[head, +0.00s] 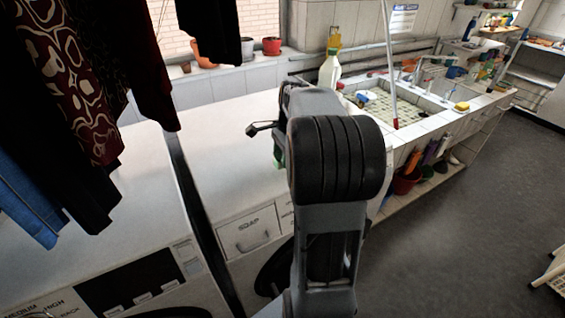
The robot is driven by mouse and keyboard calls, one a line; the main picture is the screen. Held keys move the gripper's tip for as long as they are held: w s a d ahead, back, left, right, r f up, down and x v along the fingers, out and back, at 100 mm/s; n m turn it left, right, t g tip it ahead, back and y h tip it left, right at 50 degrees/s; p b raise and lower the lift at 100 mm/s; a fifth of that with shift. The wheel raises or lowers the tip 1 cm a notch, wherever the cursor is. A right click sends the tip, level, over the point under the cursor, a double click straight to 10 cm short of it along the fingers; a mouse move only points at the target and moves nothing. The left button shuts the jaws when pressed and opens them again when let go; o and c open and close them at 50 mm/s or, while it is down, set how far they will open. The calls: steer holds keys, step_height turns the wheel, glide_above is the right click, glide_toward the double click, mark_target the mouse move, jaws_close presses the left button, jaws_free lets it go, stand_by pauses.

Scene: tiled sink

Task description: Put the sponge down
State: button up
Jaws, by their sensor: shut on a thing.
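My gripper (268,132) is in the head view, left of my dark arm link and above the white washing-machine tops. One dark finger sticks out to the left; the rest is hidden behind my arm. A thin green strip of the sponge (278,155) shows just below the gripper, which is shut on it. Most of the sponge is hidden, and I cannot tell whether it touches the surface below. A separate yellow sponge-like block (462,106) lies on the tiled sink edge at the right.
The white machine top (225,125) is clear around the gripper. The tiled sink (372,108) holds a leaning pole (388,65), with a spray bottle (329,70) behind my arm. Dark clothes (85,75) hang at the left. Pots (271,46) stand on the windowsill.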

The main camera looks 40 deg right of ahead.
mark_target(283, 171)
steer(key=shift+w+d+f+p, duration=0.1)
steer(key=shift+w+f, duration=0.15)
steer(key=shift+f, duration=0.3)
steer(key=shift+w+d+f+p, duration=0.15)
steer(key=shift+w+f, duration=0.15)
steer(key=shift+f, duration=0.3)
steer(key=shift+w+d+f+p, duration=0.1)
steer(key=shift+w+f, duration=0.15)
steer(key=shift+f, duration=0.3)
steer(key=shift+s+a+f, duration=0.1)
steer(key=shift+f, duration=0.45)
steer(key=o, duration=1)
steer(key=shift+c, duration=0.2)
steer(key=shift+f, duration=0.1)
steer(key=shift+f+b, duration=0.2)
steer(key=shift+b, duration=0.15)
steer(key=r, duration=0.4)
steer(key=d+r, duration=0.1)
steer(key=r, duration=0.4)
steer(key=d+r, duration=0.1)
steer(key=r, duration=0.4)
steer(key=shift+s, duration=0.1)
